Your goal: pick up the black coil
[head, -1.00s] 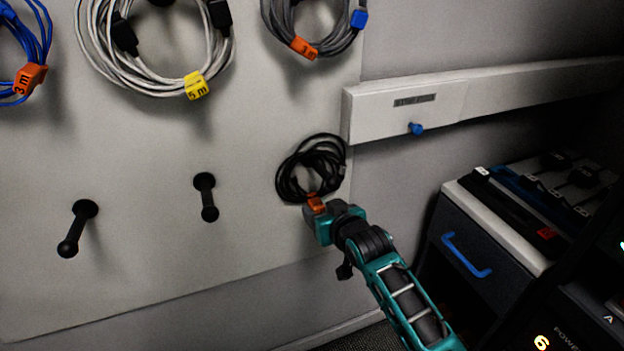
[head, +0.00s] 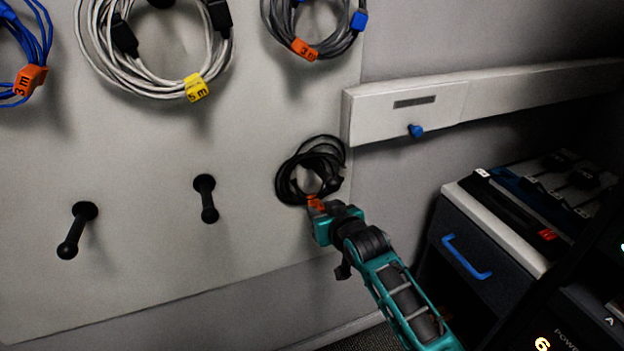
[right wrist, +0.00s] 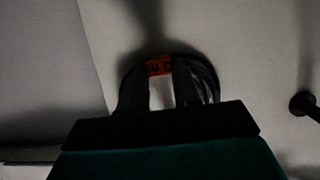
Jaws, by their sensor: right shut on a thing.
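The black coil (head: 297,172) is at the lower right of the white board in the head view, with an orange tag at its lower edge. A dark peg end shows inside its loop. My right gripper (head: 318,205) is at the coil's bottom and is shut on it by the tag. In the right wrist view the coil (right wrist: 208,82) arches behind the dark fingers, and the orange tag (right wrist: 158,66) shows between them. My left gripper is not in view.
Two bare black pegs (head: 207,198) (head: 77,230) stick out to the left. Grey-white (head: 150,92), grey (head: 285,40) and blue (head: 40,45) coils hang above. A white rail (head: 400,112) with a blue knob is to the right, above a dark cabinet (head: 465,240) with a blue handle.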

